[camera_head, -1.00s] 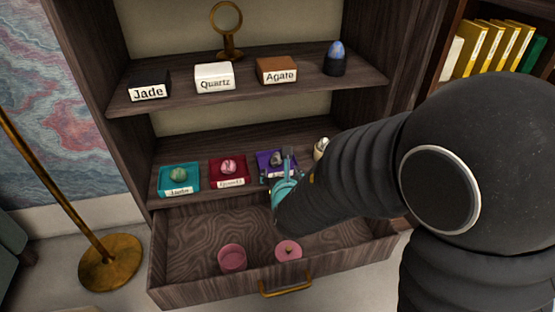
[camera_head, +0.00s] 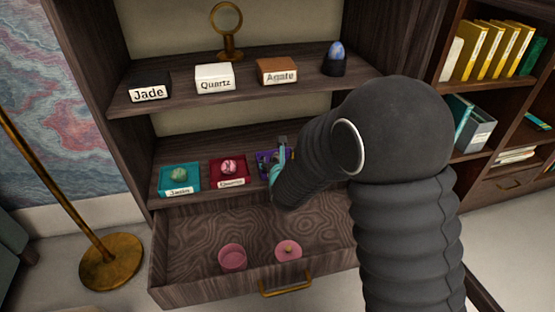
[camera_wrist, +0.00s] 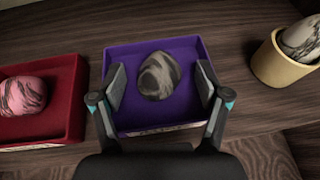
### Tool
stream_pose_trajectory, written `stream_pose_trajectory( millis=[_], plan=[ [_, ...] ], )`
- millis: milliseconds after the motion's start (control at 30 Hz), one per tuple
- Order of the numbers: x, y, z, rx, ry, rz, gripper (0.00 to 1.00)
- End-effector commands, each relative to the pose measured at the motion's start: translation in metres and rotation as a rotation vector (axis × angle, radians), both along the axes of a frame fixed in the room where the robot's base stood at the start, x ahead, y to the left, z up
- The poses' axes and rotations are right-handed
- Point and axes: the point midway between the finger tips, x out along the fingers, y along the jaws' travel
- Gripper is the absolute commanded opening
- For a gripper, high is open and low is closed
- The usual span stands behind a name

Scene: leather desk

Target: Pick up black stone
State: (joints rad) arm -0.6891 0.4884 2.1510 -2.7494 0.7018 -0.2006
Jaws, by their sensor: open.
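The black stone, dark with pale grey streaks, lies in a purple tray (camera_wrist: 185,47) on the lower shelf. In the wrist view the stone (camera_wrist: 157,76) sits between the two fingers of my gripper (camera_wrist: 160,85), which is open. A gap shows on each side of the stone, so the fingers look apart from it. In the head view my gripper (camera_head: 280,160) is over the purple tray (camera_head: 263,160) and hides the stone.
A red tray (camera_wrist: 75,115) with a pink stone (camera_wrist: 22,95) is left of the purple tray. A cream cup (camera_wrist: 277,68) holding a pale stone is to the right. A teal tray (camera_head: 165,187) stands farther left. An open drawer (camera_head: 200,240) juts out below with a pink bowl (camera_head: 232,258) and lid (camera_head: 288,253).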

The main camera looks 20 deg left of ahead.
Motion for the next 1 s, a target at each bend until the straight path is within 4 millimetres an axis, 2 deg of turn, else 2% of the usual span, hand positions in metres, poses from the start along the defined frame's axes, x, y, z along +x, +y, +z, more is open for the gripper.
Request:
stream_pose_trajectory(
  millis=[167,433,767,867,1000],
  plan=[
    [0.0,0.0,0.0,0.0,0.0,0.0,0.75],
    [0.0,0.0,0.0,0.0,0.0,0.0,0.08],
    [0.0,0.0,0.002,0.0,-0.001,0.0,0.07],
    [0.0,0.0,0.007,0.001,-0.001,0.0,0.07],
    [0.0,0.0,0.022,0.003,-0.003,0.001,0.07]
  ],
)
